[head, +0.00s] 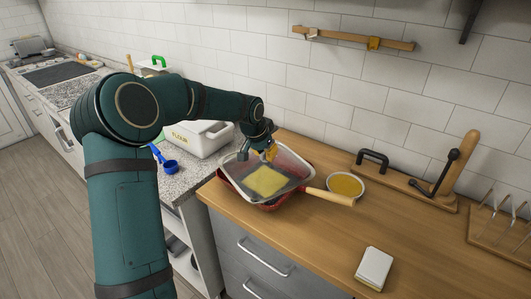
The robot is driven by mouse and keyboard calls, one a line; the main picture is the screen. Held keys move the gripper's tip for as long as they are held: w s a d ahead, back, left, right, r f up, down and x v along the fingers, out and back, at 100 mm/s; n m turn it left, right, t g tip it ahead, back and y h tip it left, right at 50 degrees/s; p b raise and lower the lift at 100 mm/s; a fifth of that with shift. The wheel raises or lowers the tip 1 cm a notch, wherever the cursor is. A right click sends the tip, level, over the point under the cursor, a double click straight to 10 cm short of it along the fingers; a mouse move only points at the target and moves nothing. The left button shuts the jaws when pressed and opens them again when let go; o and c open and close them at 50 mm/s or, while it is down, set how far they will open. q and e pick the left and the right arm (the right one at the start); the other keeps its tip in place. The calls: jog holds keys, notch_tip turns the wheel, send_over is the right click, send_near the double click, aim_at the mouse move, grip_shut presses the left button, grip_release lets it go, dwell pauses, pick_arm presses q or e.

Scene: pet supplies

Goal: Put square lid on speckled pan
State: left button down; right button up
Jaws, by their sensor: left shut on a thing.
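The square lid (290,160) is clear with a pale rim. It lies over the red pan (262,206), a little off to the upper left, so the pan's red edge shows below it. I cannot tell whether the lid touches the pan's rim. The pan has a light wooden handle (329,196) pointing right, and a yellow square (265,181) shows through the lid. My left gripper (266,151) is shut at the lid's far side, on what looks like its wooden-coloured grip. My right gripper is out of view.
A round dish of yellow contents (346,186) stands right of the pan. A white block (374,268) lies near the front edge. A white flour box (200,138) and a blue scoop (170,166) are on the left counter. The wooden top right of the pan's handle is mostly clear.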

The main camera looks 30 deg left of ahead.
pick_arm(q)
jog(key=c, duration=0.9)
grip_release()
jog(key=shift+s+f, duration=0.1)
jog(key=shift+f, duration=0.25)
jog(key=shift+c, duration=0.2)
jog(key=shift+r, duration=0.1)
jog(key=v, duration=1.2)
